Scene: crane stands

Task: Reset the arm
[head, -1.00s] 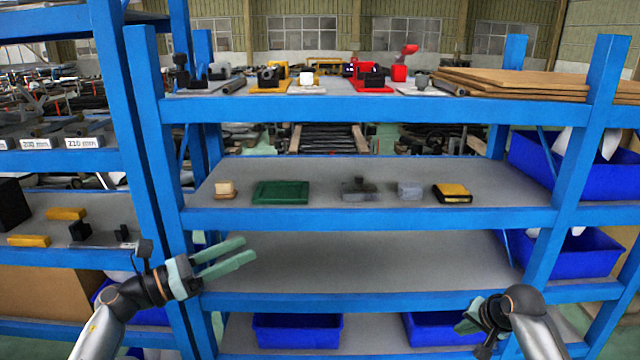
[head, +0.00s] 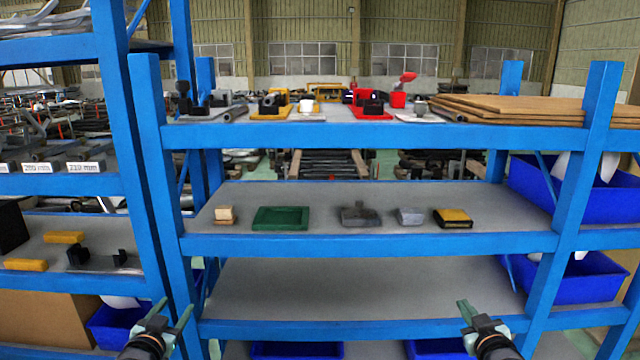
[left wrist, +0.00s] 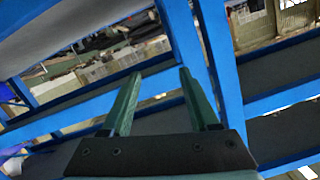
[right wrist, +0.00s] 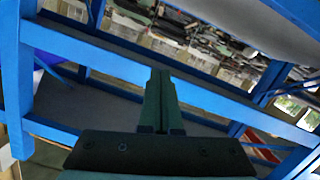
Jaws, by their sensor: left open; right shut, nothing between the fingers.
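My left gripper (head: 171,314) is at the lower left of the head view, in front of a blue shelf post. Its two green fingers stand apart with nothing between them, as the left wrist view (left wrist: 160,90) also shows. My right gripper (head: 467,312) is at the lower right, in front of the lower shelf beam. Its green fingers are pressed together and empty in the right wrist view (right wrist: 160,85). Neither gripper touches any object that I can see.
The blue shelf rack (head: 370,244) stands ahead. Its middle shelf holds a green tray (head: 281,218), a grey part (head: 360,214) and a yellow-black block (head: 453,218). The shelf below (head: 360,288) is bare. Blue bins (head: 565,190) sit at right.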

